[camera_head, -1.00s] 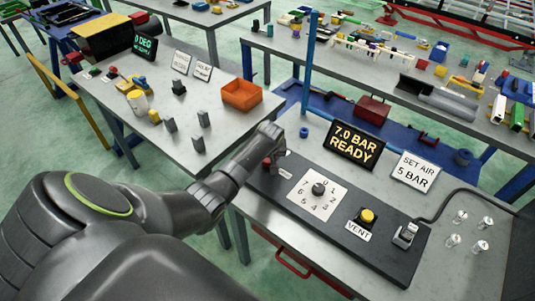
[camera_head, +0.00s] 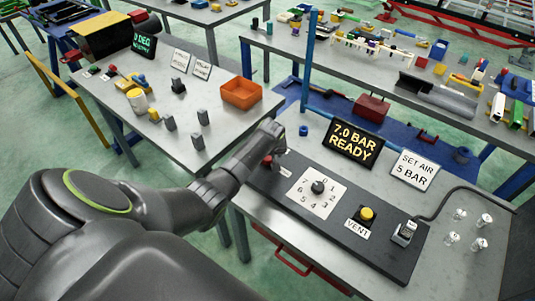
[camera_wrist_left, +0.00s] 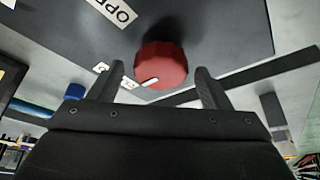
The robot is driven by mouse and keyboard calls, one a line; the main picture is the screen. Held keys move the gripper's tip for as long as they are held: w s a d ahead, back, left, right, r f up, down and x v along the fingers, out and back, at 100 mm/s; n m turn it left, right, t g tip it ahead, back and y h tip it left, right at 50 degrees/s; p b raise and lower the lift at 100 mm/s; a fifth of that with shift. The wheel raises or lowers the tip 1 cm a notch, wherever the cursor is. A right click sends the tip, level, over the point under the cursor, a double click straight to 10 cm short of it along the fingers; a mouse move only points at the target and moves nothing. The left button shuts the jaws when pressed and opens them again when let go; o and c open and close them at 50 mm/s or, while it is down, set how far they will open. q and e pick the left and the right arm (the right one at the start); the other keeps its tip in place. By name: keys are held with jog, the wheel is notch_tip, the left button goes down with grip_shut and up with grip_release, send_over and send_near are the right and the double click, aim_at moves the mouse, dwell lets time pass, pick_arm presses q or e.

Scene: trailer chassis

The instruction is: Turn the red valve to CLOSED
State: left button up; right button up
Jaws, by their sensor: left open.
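The red valve (camera_wrist_left: 162,62) is a round knob with a white pointer mark on its rim, on the dark panel (camera_head: 384,246). In the head view the valve (camera_head: 267,162) is at the panel's left end, partly hidden by my left gripper (camera_head: 280,146). In the left wrist view my left gripper (camera_wrist_left: 157,76) is open, with one finger on each side of the knob and visible gaps. A second label (camera_wrist_left: 102,67) is mostly hidden by a finger. My right gripper is not in view.
The panel also carries a numbered dial (camera_head: 318,187), a yellow VENT button (camera_head: 367,214) and a switch with a cable (camera_head: 404,232). Behind stand a "7.0 BAR READY" display (camera_head: 353,142) and a "SET AIR 5 BAR" sign (camera_head: 414,170). An orange bin (camera_head: 241,94) sits on the neighbouring table.

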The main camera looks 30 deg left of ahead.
pick_arm(q)
jog(key=b+v, duration=0.3)
jog(key=v, duration=1.4)
jog(key=shift+r, duration=0.15)
